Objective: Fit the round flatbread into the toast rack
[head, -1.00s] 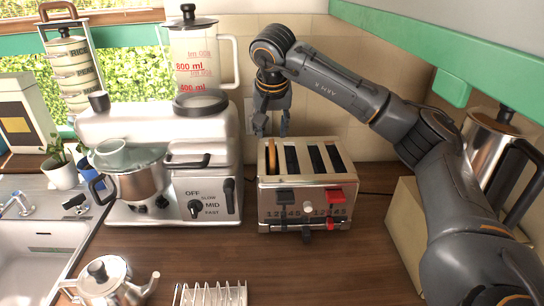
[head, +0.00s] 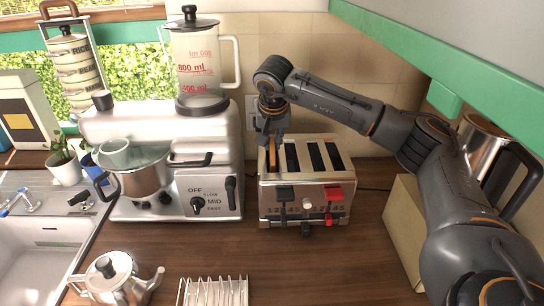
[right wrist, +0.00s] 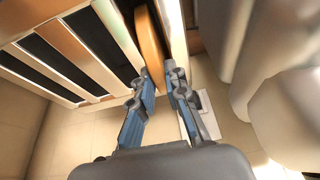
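The round flatbread (head: 272,160) is orange-brown and stands on edge in the leftmost slot of the toaster (head: 310,188). My right gripper (head: 271,137) points down at its far part. In the right wrist view my right gripper (right wrist: 158,80) is open, with one finger on each side of the flatbread's edge (right wrist: 150,45); I see no firm grip. The toast rack (head: 212,291), pale wire with several upright dividers, stands on the counter at the bottom of the head view, cut off by its edge. My left gripper is out of view.
A stand mixer with a blender jug (head: 203,60) stands left of the toaster. A metal teapot (head: 114,281) is left of the rack. A steel kettle (head: 488,145) and a beige box (head: 402,225) are at the right. The wooden counter (head: 330,265) before the toaster is clear.

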